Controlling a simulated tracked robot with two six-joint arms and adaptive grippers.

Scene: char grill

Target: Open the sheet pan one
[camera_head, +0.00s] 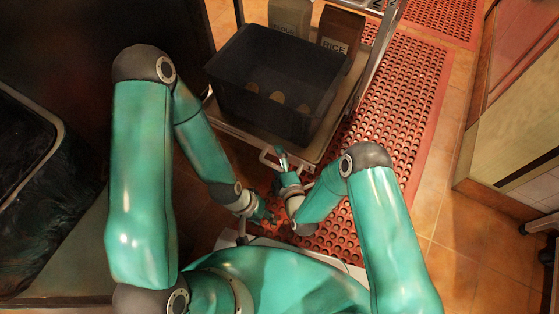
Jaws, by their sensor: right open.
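A pale sheet pan (309,156) sits in a metal rack at the upper middle, with a light handle (267,160) on its near edge. A dark bin (255,108) stands on the pan and hides most of it. My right gripper (282,158) is open, just right of the handle and close to the pan's near edge. I cannot tell if it touches the handle. My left gripper (268,214) is lower, over the red mat and apart from the pan. Its fingers are too small and dark to tell if they are open.
A rice bag (340,32) and a flour bag (289,17) stand behind the bin. Several pale round items lie in the bin. A perforated red mat (398,100) covers the floor right of the rack. A counter (515,120) stands at the right, and a lined black bin (40,190) at the left.

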